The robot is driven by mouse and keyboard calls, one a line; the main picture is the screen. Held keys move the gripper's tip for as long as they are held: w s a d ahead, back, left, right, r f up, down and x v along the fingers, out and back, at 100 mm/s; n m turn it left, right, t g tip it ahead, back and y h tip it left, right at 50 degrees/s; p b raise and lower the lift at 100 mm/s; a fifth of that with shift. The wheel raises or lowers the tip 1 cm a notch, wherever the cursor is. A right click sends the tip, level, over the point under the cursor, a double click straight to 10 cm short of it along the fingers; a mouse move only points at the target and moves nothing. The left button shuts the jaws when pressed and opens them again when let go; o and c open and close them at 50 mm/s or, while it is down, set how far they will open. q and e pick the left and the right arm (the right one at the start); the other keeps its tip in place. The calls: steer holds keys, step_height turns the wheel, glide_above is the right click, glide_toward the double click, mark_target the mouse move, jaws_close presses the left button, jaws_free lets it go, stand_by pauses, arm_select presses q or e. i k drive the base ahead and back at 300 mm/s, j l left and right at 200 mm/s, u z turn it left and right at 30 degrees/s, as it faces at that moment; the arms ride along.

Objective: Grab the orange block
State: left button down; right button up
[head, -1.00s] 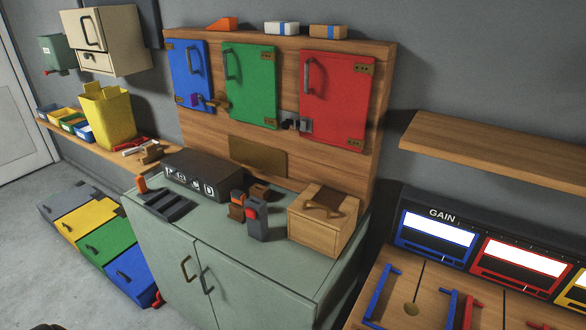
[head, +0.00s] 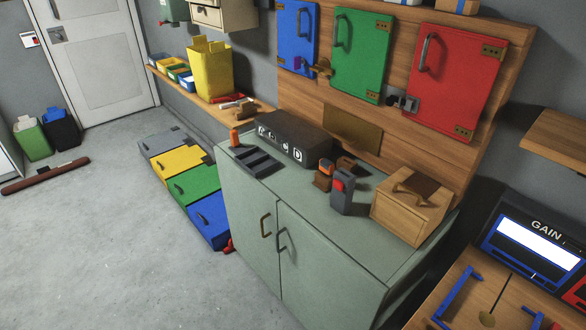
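No loose orange block is clearly in view now. Small orange parts show on the counter: an upright orange piece (head: 234,138) at the left end of the dark slotted tray, and an orange top on a small brown-based object (head: 326,167). The tan block with a blue stripe (head: 457,6) sits at the top edge of the wooden panel, partly cut off. Neither of my grippers is in view.
A grey-green cabinet (head: 305,265) stands in the middle, with a dark lettered box (head: 290,138) and a wooden box (head: 408,212) on top. Blue, green and red doors (head: 455,80) hang behind. Coloured floor boxes (head: 190,182) lie left. The floor at left is mostly open.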

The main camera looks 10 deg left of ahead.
mark_target(327, 166)
steer(key=i+j+z, duration=0.45)
steer(key=j, duration=0.2)
steer(key=i+j+z, duration=0.2)
steer(key=k+j, duration=0.1)
